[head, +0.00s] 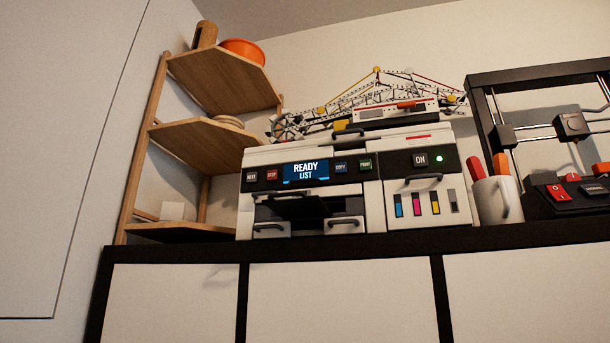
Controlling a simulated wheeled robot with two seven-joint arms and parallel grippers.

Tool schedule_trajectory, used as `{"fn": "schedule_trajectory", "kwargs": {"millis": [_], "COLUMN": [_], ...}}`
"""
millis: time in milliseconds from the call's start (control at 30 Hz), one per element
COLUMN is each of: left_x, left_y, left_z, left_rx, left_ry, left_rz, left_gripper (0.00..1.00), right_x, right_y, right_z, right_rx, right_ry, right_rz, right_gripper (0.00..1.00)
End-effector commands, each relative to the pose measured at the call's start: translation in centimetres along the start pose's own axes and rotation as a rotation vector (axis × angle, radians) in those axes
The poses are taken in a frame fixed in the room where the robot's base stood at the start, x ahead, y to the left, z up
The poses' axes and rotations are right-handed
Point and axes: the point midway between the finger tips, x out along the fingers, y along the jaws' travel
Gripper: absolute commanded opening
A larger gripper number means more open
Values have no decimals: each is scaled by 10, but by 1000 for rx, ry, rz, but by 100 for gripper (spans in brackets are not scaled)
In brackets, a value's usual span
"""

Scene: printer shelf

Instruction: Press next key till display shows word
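A white and grey printer (352,188) stands on top of a dark-framed cabinet. Its blue display (306,172) reads "READY" with "LIST" below it. A dark key that seems to be labelled NEXT (251,177) sits at the far left of the panel, beside a red STOP key (271,175). Right of the display are a blue COPY key (341,167) and a green key (365,164) with a label too small to read surely. An ON key (420,159) has a lit green lamp (439,158) beside it. Neither of my grippers shows.
A wooden corner shelf (215,145) stands left of the printer, with an orange bowl (243,49) on top. A white mug (492,205) and a black-framed machine (545,130) stand to the right. A crane model (375,98) is above the printer. The space before the cabinet (345,295) looks clear.

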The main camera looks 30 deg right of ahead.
Motion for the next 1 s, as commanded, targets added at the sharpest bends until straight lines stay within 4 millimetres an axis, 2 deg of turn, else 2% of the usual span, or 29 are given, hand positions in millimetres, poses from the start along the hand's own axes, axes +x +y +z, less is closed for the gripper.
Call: {"fn": "schedule_trajectory", "kwargs": {"millis": [100,200,1000], "left_x": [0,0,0], "left_y": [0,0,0], "left_z": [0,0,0], "left_rx": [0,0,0], "left_ry": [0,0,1], "left_rz": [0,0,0], "left_gripper": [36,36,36], "right_x": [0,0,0], "right_y": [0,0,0], "right_z": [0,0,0], "right_rx": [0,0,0], "right_ry": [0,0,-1], "right_rz": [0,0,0], "right_gripper": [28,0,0]}}
